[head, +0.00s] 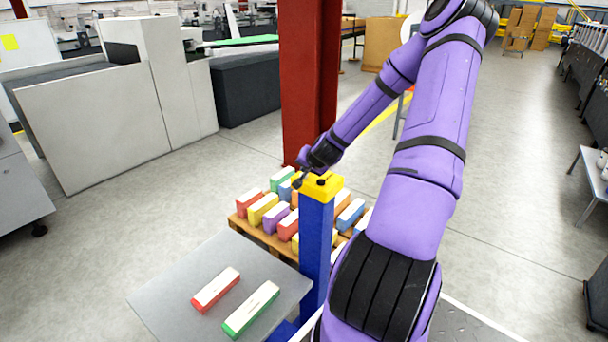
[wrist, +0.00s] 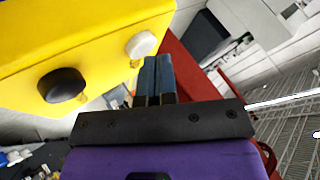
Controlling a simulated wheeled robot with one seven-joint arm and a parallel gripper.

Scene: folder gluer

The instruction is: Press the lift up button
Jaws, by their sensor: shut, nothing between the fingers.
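A yellow control box (head: 323,186) tops a blue post (head: 316,235) in the head view. In the wrist view the yellow box (wrist: 85,40) fills the upper left. Its face carries a black round button (wrist: 62,85) and a white round button (wrist: 141,44). I cannot read which one is lift up. My gripper (wrist: 157,62) is shut and empty, its fingertips close beside the white button in the picture. I cannot tell whether they touch it. In the head view my gripper (head: 298,182) is small and dark, at the left edge of the yellow box.
A grey table (head: 175,302) left of the post bears a red-and-white carton (head: 216,289) and a green-and-white carton (head: 251,309). A wooden pallet (head: 262,238) with several coloured cartons lies behind the post. A red column (head: 310,80) stands behind that.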

